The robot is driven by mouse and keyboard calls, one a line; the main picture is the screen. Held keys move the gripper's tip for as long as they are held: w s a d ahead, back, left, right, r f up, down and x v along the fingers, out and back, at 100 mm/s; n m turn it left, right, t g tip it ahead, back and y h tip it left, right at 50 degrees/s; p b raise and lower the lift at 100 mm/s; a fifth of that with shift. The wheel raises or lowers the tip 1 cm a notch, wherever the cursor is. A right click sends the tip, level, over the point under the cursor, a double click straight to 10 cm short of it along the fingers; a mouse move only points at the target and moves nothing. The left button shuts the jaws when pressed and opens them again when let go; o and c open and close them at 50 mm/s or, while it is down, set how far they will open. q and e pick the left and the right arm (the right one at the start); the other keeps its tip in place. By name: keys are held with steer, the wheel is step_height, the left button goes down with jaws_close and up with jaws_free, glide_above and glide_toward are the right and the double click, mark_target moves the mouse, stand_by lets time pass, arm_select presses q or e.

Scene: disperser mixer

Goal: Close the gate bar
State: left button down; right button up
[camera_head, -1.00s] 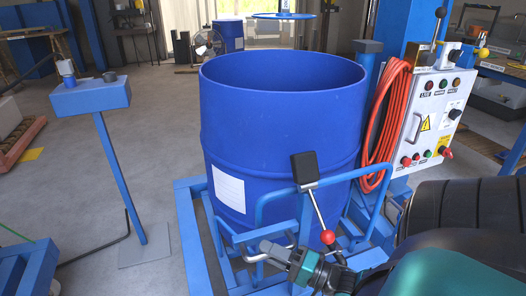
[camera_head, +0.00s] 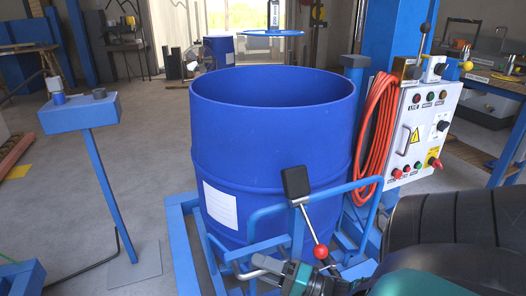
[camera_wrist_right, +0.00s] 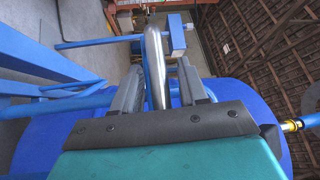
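The gate bar (camera_head: 285,207) is a blue bent tube in front of the large blue drum (camera_head: 270,135). A chrome handle (camera_head: 243,274) stands out near its lower left end; it also shows as a bright metal bar in the right wrist view (camera_wrist_right: 156,70). My right gripper (camera_head: 264,265) is at this handle. In the right wrist view its two grey fingers (camera_wrist_right: 158,85) stand on either side of the handle, with a gap visible on the right side. My left gripper is not in view.
A lever with a red ball (camera_head: 320,252) and black pad (camera_head: 295,182) rises close beside my right gripper. A control box (camera_head: 424,130) and coiled orange hose (camera_head: 377,130) are at the right. A blue pedestal (camera_head: 100,170) stands left, with open floor between.

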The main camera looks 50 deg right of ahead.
steer(key=p+v, duration=0.1)
steer(key=v, duration=1.2)
steer(key=shift+r, duration=0.1)
